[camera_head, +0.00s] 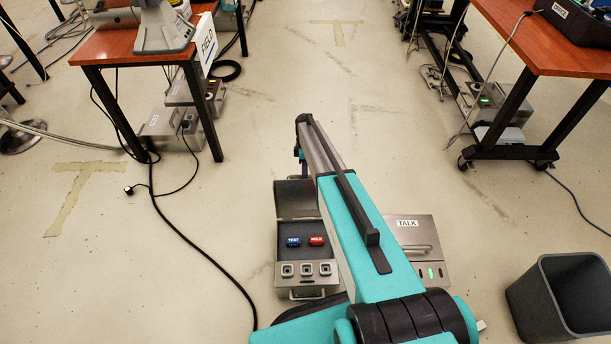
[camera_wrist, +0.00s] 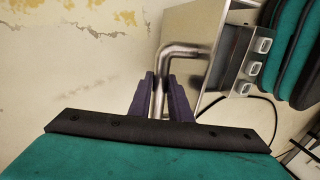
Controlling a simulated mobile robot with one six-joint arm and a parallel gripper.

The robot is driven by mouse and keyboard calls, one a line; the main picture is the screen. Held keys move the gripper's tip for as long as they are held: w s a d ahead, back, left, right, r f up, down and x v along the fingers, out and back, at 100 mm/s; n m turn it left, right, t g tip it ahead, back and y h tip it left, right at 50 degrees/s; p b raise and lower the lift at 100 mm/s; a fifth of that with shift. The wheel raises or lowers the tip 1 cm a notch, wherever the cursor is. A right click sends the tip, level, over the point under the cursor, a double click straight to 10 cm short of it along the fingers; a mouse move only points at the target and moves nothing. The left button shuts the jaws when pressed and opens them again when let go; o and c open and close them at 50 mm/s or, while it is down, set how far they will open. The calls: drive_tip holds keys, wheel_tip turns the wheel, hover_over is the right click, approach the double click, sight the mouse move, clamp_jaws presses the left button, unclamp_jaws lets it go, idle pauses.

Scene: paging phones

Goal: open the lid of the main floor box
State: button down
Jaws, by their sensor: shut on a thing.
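A grey metal floor box (camera_head: 306,283) stands open on the floor, left of my arm. Its lid (camera_head: 291,200) is raised at the far side of the box. Inside are a blue TEST piece (camera_head: 293,241) and a red HOLD piece (camera_head: 316,240); several square sockets line the front. No name label on this box is readable. In the wrist view, my gripper (camera_wrist: 159,88) is shut on the lid's bent metal handle (camera_wrist: 183,50), with the lid panel (camera_wrist: 190,28) beyond it. My arm hides part of the lid in the head view.
A closed box marked TALK (camera_head: 415,233) stands right of my arm. A grey bin (camera_head: 562,297) is at the lower right. Tables (camera_head: 130,45) and (camera_head: 540,45) stand on both sides. A black cable (camera_head: 200,246) runs along the floor at left.

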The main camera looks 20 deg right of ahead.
drive_tip(key=shift+d+f, duration=0.2)
drive_tip(key=shift+f, duration=0.15)
drive_tip(key=c, duration=1.6)
unclamp_jaws()
drive_tip(key=shift+d, duration=0.15)
drive_tip(key=shift+c, duration=0.2)
drive_tip(key=shift+w+r, duration=0.1)
drive_tip(key=shift+r, duration=0.1)
drive_tip(key=shift+w+r, duration=0.1)
drive_tip(key=shift+r, duration=0.3)
drive_tip(key=v, duration=1.2)
drive_tip(key=shift+r, duration=0.3)
